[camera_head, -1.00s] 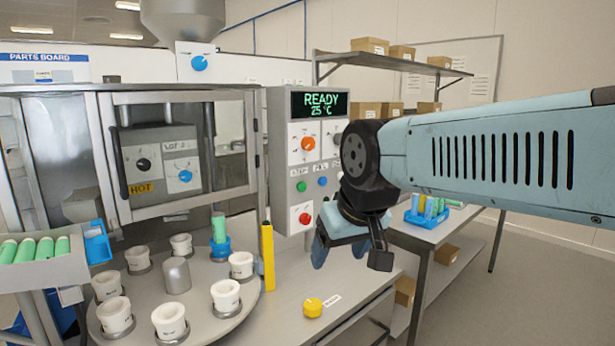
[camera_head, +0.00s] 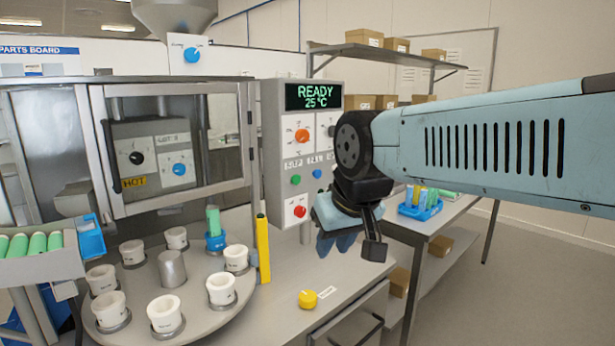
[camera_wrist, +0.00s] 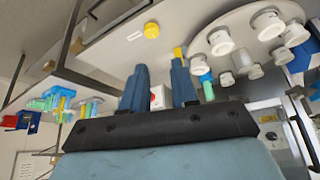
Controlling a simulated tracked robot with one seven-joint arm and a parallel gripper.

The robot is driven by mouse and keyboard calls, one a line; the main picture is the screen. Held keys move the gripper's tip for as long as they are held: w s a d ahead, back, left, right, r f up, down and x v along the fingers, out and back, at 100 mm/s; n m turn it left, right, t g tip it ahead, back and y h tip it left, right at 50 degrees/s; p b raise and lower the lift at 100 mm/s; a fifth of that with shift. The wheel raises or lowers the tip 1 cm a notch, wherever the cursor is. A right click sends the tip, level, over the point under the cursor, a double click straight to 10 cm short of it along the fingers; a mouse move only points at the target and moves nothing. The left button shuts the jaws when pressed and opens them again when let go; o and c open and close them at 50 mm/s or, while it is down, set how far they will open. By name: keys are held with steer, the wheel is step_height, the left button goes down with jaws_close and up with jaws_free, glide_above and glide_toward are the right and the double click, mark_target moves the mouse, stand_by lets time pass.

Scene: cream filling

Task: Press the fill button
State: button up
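The grey control panel (camera_head: 272,146) shows READY 25 °C on its display (camera_head: 314,96). Below an orange dial (camera_head: 302,135) are a green button (camera_head: 296,180), a blue button (camera_head: 317,174) and a red button (camera_head: 299,211) on a white plate. Their labels are too small to read surely, so I cannot tell which is the fill button. A yellow round button (camera_head: 308,299) sits on the bench beside a small white label. My gripper (camera_head: 338,243) is right of the panel, pointing down, touching nothing visible. In the wrist view its blue fingers (camera_wrist: 158,88) are apart and empty.
A round turntable (camera_head: 201,322) with several white cups stands at left. A side table with a blue tray (camera_head: 421,211) stands behind my gripper. The bench around the yellow button is mostly clear.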

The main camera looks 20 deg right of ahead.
jaws_close()
stand_by(1.1)
